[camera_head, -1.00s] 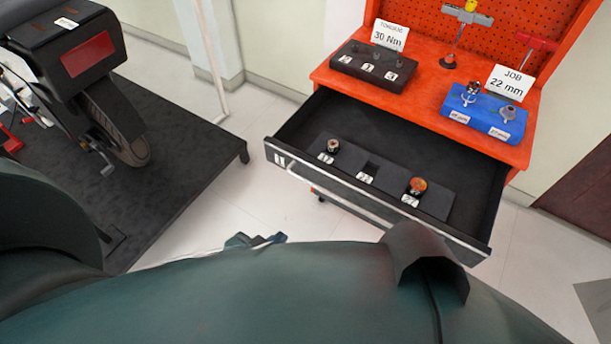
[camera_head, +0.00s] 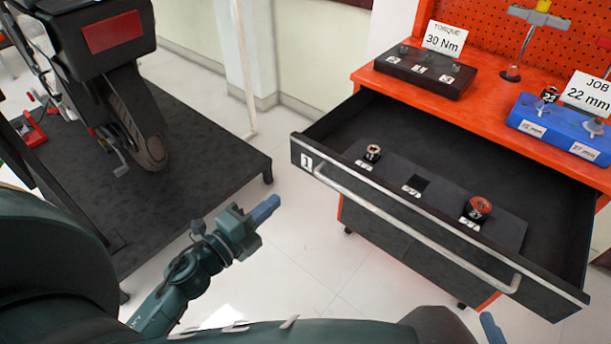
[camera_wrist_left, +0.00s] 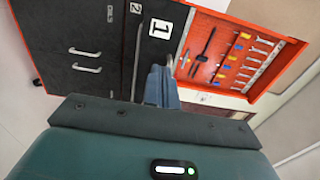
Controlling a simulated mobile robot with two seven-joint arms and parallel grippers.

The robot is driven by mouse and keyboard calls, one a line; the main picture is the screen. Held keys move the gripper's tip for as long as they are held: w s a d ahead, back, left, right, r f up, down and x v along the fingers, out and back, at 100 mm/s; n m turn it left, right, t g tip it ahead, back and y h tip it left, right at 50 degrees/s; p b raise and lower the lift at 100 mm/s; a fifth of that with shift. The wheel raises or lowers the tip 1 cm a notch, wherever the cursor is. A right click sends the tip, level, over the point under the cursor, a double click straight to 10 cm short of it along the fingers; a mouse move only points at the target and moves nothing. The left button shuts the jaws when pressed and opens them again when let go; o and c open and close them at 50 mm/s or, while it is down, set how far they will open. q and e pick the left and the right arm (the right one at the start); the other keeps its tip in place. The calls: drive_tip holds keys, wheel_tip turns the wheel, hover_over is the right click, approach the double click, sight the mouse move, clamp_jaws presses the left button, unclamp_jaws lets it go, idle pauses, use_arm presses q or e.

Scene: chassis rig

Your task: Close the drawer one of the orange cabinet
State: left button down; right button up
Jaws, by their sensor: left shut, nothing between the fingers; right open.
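The orange cabinet (camera_head: 362,74) stands at the right in the head view. Its drawer one (camera_head: 388,205), black-fronted with a "1" label and a long silver handle (camera_head: 400,228), is pulled far out. The drawer front also shows in the left wrist view (camera_wrist_left: 158,35). My left gripper (camera_head: 266,208) is shut and empty, in front and to the left of the drawer front, apart from it; its fingers (camera_wrist_left: 163,86) point toward the cabinet in the wrist view. Of my right gripper, only a blue fingertip (camera_head: 491,328) shows at the bottom edge, below the drawer's right end.
The open drawer holds a dark insert (camera_head: 440,210) with two sockets. A black holder (camera_head: 425,70) and a blue holder (camera_head: 560,125) stand on the cabinet top. A bike on a dark platform (camera_head: 210,165) is at the left. Pale floor lies between platform and cabinet.

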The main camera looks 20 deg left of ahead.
sight(315, 166)
use_arm(q)
drive_tip(key=x, duration=1.1)
drive_tip(key=shift+w+p, duration=0.2)
drive_tip(key=shift+p, duration=0.2)
use_arm(e)
drive_tip(key=shift+d+r, duration=0.25)
drive_tip(key=shift+r, duration=0.35)
use_arm(q)
drive_tip(key=shift+d, duration=0.1)
